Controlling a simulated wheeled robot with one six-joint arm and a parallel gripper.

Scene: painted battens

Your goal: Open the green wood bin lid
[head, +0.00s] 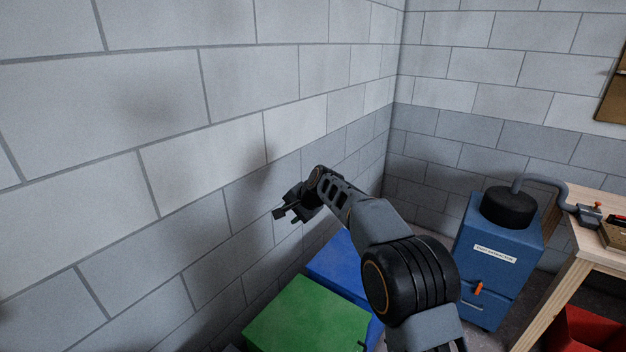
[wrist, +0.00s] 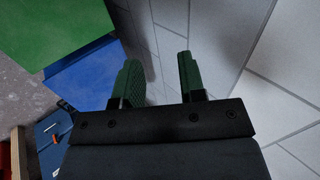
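The green bin lid (head: 307,318) is a flat green top near the bottom of the head view, beside the block wall. It looks shut. In the wrist view the green lid (wrist: 50,28) fills the upper left corner. My gripper (head: 288,213) is raised in front of the wall, above and apart from the lid. In the wrist view my gripper (wrist: 156,80) shows two green-padded fingers held apart with nothing between them. The front of the green bin is out of view below.
A blue bin (head: 341,262) stands directly behind the green one, partly hidden by my arm. A blue dust extractor (head: 497,262) stands at the right, next to a wooden workbench (head: 590,235). A red container (head: 590,330) is under the bench. The block wall (head: 130,200) runs close along the left.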

